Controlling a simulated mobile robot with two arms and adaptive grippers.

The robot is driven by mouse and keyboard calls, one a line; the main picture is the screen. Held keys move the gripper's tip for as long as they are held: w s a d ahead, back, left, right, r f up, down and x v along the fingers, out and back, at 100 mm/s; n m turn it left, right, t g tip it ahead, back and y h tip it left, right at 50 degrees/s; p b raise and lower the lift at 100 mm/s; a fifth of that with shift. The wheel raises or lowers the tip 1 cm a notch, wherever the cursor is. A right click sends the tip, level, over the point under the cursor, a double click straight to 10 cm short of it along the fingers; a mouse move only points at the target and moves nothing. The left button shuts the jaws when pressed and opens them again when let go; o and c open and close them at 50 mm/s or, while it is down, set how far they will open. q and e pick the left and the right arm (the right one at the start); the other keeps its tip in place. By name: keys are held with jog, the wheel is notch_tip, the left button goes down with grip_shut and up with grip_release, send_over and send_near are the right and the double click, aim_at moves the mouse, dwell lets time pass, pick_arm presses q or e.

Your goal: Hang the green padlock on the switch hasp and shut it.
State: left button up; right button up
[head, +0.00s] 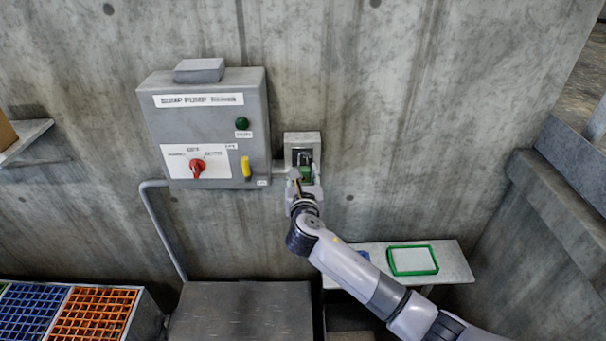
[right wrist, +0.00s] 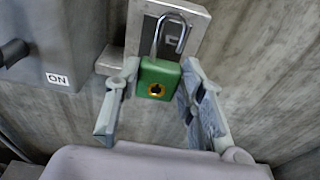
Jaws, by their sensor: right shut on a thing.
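The green padlock (right wrist: 158,79) is held upright between the fingertips of my right gripper (right wrist: 161,70), with its keyhole facing the right wrist camera. Its steel shackle (right wrist: 157,38) points up and looks open, its right leg ending above the body. The grey switch box (head: 302,138) with the hasp is on the wall right behind the padlock; its plate (right wrist: 196,30) also shows in the right wrist view. I cannot tell whether the shackle passes through the hasp. In the head view the padlock (head: 305,172) is partly hidden by my right gripper (head: 305,182). My left gripper is not in view.
A grey sump pump panel (head: 215,125) with a red knob (head: 197,167) and a yellow handle (head: 246,167) is close on the left. A shelf (head: 455,262) with a green-rimmed tray (head: 396,271) is below right. Orange (head: 98,315) and blue crates (head: 30,312) are at lower left.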

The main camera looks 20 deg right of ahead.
aim_at(303, 167)
jog(key=shift+r+p, duration=0.1)
jog(key=shift+p, duration=0.55)
dwell(0.9)
jog(key=shift+r+b+x, duration=0.15)
jog(key=shift+b+x, duration=0.05)
jog(key=shift+x, duration=0.8)
jog(key=shift+r+b+x, duration=0.15)
jog(key=shift+b+x, duration=0.05)
jog(key=shift+x, duration=0.85)
dwell(0.4)
jog(key=shift+f, duration=0.3)
dwell(0.4)
jog(key=o, duration=1.1)
jog(key=shift+c, duration=0.5)
